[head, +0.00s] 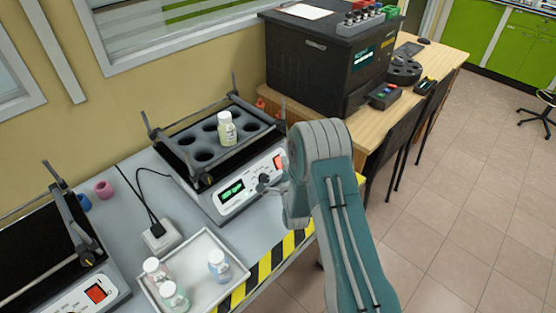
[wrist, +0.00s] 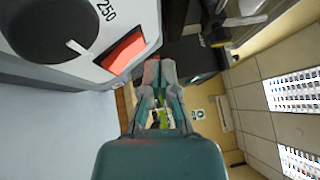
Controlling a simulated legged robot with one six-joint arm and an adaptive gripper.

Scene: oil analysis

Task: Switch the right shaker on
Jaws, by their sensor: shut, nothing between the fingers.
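The right shaker (head: 247,193) stands on the grey bench, with a rack on top holding one capped bottle (head: 226,127). Its front has a display with green marks, a dial and a red rocker switch (head: 279,161). In the wrist view the red switch (wrist: 123,52) is beside the black dial (wrist: 52,28), and the number 250 is printed nearby. My gripper (wrist: 159,68) is shut and empty, its fingertips just right of and slightly below the switch. Contact with the switch cannot be told.
A left shaker (head: 75,290) with its own red switch is at the lower left. A white tray (head: 205,243) with several bottles sits between the shakers, near a white power adapter (head: 160,236). A black machine (head: 325,60) stands on the wooden table behind. Floor is open at right.

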